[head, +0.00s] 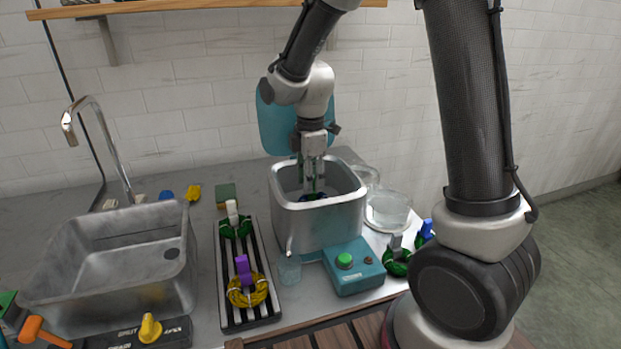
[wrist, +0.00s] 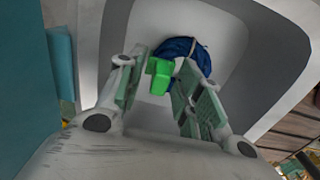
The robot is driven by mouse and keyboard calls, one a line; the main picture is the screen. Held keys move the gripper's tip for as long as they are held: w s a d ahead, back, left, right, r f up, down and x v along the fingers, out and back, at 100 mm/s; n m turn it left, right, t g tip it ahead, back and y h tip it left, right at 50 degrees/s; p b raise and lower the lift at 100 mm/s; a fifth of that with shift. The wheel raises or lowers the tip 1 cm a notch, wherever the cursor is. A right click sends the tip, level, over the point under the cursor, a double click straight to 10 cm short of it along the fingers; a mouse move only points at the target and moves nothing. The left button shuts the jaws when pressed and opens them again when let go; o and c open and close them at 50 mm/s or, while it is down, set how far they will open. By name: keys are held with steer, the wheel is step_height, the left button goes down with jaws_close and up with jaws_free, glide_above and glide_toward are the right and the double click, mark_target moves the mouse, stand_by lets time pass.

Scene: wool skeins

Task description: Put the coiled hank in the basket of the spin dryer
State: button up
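The spin dryer (head: 345,225) is a grey metal tub with a raised teal lid (head: 275,118) behind it. My gripper (head: 313,188) reaches down into the tub from above. A dark blue coiled hank (head: 312,197) with a green tab lies low inside; it also shows in the wrist view (wrist: 182,47), against the pale inner wall. The green tab (wrist: 160,75) stands between my gripper's fingers (wrist: 162,72), which look apart with a small gap on each side of it. Part of the hank is hidden by the tab and fingers.
A teal control box (head: 354,268) with a green button sits in front of the tub. Left are a striped rack (head: 262,313) with green and yellow hanks, and a metal sink (head: 60,285). Right are a glass bowl (head: 388,211) and a green hank (head: 397,263).

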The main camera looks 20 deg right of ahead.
step_height(320, 180, up, 12)
steer(key=s+d+r+m+t, duration=0.2)
steer(key=s+d+m, duration=0.5)
steer(key=s+m, duration=0.2)
steer(key=s+d+r+m+t, duration=0.2)
steer(key=s+d+m, duration=0.6)
steer(key=s, duration=0.5)
steer(key=shift+r+m, duration=0.3)
steer(key=shift+m, duration=0.2)
